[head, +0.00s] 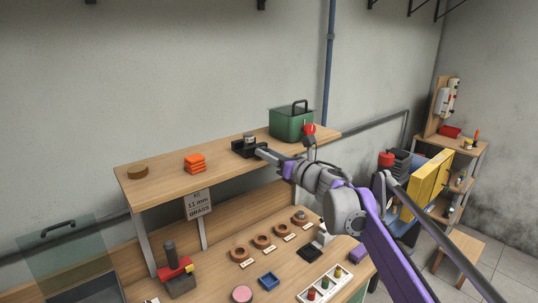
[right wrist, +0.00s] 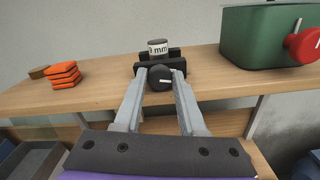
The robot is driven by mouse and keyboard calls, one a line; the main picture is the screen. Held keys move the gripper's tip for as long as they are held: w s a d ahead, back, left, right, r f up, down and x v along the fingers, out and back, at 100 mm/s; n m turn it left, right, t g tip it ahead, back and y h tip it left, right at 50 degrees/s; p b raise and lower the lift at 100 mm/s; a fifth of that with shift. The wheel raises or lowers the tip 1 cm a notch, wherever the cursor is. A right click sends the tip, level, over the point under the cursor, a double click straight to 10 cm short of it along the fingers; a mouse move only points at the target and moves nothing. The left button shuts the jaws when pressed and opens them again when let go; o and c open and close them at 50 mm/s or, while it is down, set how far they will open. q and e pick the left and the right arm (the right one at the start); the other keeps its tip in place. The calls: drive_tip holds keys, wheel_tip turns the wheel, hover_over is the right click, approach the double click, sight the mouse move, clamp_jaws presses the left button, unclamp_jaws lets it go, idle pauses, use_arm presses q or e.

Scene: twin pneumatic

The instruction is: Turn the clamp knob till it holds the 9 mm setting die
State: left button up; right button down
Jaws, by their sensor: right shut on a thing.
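The black clamp (head: 240,147) sits on the upper wooden shelf. The setting die (head: 249,138) is a short dark cylinder with a pale label, standing upright between the clamp's jaws. In the right wrist view the die (right wrist: 158,48) shows a label with "mm"; its digit is hard to read. I cannot tell whether the jaws touch it. The round black clamp knob (right wrist: 160,77) with a white mark faces me, its mark nearly level. My right gripper (right wrist: 159,80) is shut on the knob, one finger on each side; it also shows in the head view (head: 264,153). My left gripper is out of view.
On the shelf (head: 220,160) stand orange blocks (head: 194,163), a brown disc (head: 138,171) and a green box (head: 291,124) beside a red knob (head: 309,129). A sign (head: 198,205) reading 11 mm hangs below. The bench underneath holds rings, trays and a red-and-black tool (head: 175,269).

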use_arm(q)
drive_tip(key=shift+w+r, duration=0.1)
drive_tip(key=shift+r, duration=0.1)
use_arm(e)
drive_tip(key=shift+m, duration=1.4)
drive_tip(key=c, duration=0.5)
unclamp_jaws()
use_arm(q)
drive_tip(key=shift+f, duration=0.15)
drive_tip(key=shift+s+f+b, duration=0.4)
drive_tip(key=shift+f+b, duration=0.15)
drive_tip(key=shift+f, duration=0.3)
use_arm(e)
drive_tip(key=v, duration=1.1)
drive_tip(key=shift+w, duration=0.1)
